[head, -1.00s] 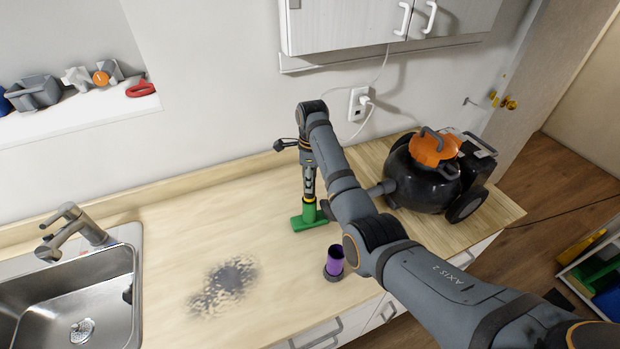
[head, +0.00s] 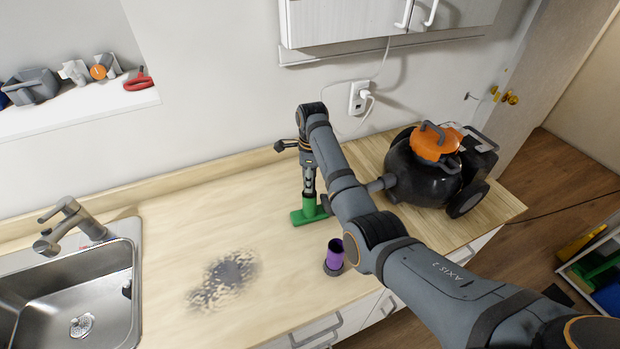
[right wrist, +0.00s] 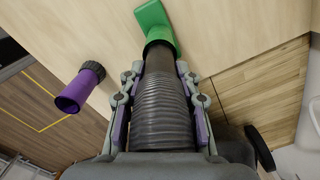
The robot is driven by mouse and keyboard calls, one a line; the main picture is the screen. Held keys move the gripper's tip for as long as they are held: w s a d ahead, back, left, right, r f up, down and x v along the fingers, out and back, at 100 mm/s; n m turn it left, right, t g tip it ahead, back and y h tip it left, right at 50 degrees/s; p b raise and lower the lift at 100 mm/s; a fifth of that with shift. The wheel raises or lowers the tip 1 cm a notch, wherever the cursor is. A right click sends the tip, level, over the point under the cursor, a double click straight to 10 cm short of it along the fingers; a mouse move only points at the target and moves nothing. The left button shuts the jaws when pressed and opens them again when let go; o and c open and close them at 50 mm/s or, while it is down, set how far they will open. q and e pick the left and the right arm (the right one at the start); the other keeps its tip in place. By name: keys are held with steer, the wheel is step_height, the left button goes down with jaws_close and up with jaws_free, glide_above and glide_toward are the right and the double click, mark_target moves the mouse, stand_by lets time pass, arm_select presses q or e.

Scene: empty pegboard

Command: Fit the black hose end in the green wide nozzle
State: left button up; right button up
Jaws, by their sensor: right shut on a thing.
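The green wide nozzle (head: 309,216) stands on the counter with its flat foot down and its round collar up. It also shows at the top of the right wrist view (right wrist: 155,16). My right gripper (head: 309,184) points down above the nozzle. In the right wrist view my right gripper (right wrist: 160,88) is shut around the ribbed black hose (right wrist: 163,112), one finger on each side. The hose end meets the green collar in line with it, and its tip is hidden at the collar. I cannot tell how deep it sits. My left gripper is not in view.
A purple nozzle (head: 335,252) with a dark base stands nearby on the counter. The black and orange vacuum (head: 425,172) sits at the right. A dark stain (head: 226,280) marks the counter, and the sink (head: 85,300) is at the left. The counter between is free.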

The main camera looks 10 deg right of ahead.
steer(key=shift+f, duration=0.2)
steer(key=o, duration=1.2)
steer(key=shift+o, duration=0.2)
step_height(320, 180, up, 8)
steer(key=shift+f, duration=0.2)
